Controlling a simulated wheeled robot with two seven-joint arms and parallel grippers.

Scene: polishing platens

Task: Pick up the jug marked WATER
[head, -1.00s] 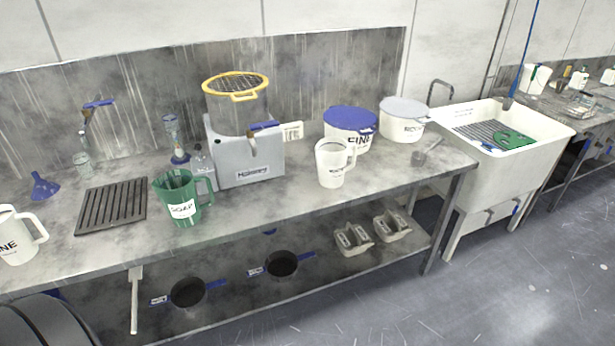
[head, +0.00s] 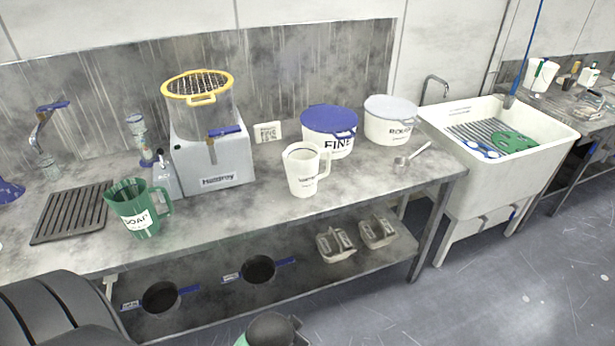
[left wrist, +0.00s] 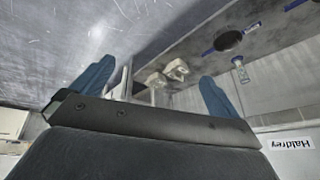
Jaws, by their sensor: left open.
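A white jug (head: 303,172) with a handle stands upright on the steel bench in the head view, in front of the tub marked FINE. Its label is too small to read for certain. A green jug marked SOAP (head: 138,207) stands further left on the bench. In the left wrist view my left gripper (left wrist: 157,86) has its two blue fingers spread wide with nothing between them. No jug shows in that view. My right gripper is in neither view.
A grey machine (head: 212,160) with a yellow-rimmed sieve stands between the jugs, further back. A blue-lidded FINE tub (head: 328,140), a grey-lidded tub (head: 388,125) and a metal scoop (head: 411,156) are nearby. The lower shelf (head: 215,292) holds pans and grey blocks. A sink (head: 475,175) is right.

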